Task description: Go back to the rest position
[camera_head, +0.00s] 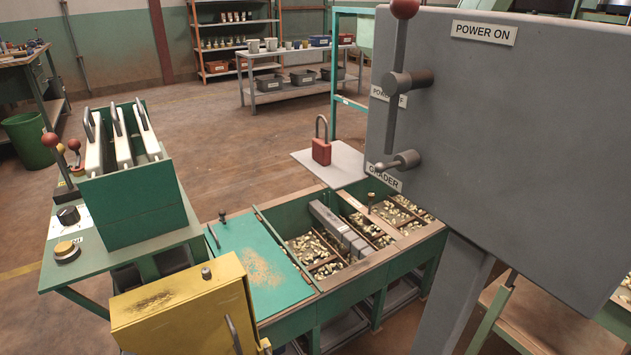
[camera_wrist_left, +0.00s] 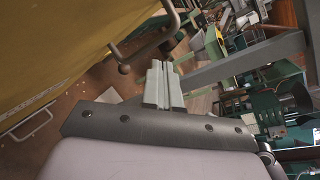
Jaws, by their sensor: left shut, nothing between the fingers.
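My left gripper (camera_wrist_left: 162,84) shows in the left wrist view. Its two grey fingers are pressed together with nothing between them. It is beside a yellow surface (camera_wrist_left: 70,45) with a dark handle, and the fingertips do not appear to touch it. Neither gripper shows in the head view. The head view shows the hopper bench (camera_head: 328,287) with its compartments of brass-coloured nuts, and a yellow box (camera_head: 185,310) in front of it. A grey panel (camera_head: 510,130) labelled POWER ON fills the right side.
A green stand (camera_head: 135,205) with white levers is at the left. A red padlock (camera_head: 321,151) stands on a pale plate (camera_head: 345,165) behind the bench. Shelves and a table (camera_head: 290,58) with bins are at the back. The floor (camera_head: 230,125) between is clear.

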